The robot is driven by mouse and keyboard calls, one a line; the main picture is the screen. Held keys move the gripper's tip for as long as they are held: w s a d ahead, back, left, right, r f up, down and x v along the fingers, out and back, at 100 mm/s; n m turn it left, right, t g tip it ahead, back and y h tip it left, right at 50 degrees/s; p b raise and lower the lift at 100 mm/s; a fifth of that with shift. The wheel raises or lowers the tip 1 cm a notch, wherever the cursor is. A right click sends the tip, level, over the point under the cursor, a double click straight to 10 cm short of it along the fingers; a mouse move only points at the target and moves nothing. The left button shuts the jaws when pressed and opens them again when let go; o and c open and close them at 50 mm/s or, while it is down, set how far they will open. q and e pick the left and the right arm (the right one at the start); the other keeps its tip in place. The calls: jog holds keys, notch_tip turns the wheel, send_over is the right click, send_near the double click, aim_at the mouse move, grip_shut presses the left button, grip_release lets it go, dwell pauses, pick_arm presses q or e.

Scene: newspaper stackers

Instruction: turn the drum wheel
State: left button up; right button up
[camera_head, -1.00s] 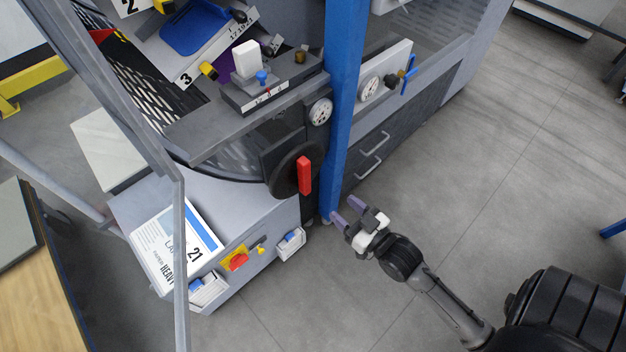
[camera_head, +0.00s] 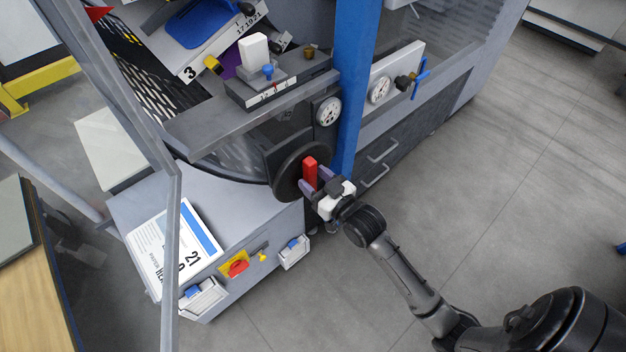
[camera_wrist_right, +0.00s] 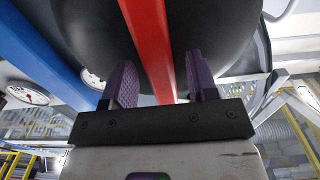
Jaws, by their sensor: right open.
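The drum wheel (camera_head: 287,176) is a black disc on the machine's lower front, with a red handle (camera_head: 310,171) standing out from it. My right gripper (camera_head: 313,186) is at the handle's lower end, open, with purple fingers. In the right wrist view the red handle (camera_wrist_right: 150,45) runs down between the two spread fingertips (camera_wrist_right: 160,80), with a gap on each side. The dark wheel (camera_wrist_right: 205,25) fills the space behind it. My left gripper is not in view.
A blue post (camera_head: 353,85) stands just right of the wheel. Gauges (camera_head: 328,111) sit above it. A grey cabinet (camera_head: 225,235) with a red knob (camera_head: 237,268) lies below left. A slanted grey frame bar (camera_head: 172,250) crosses the left.

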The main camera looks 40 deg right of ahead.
jog(key=shift+w, duration=0.35)
jog(key=shift+c, duration=0.4)
grip_shut()
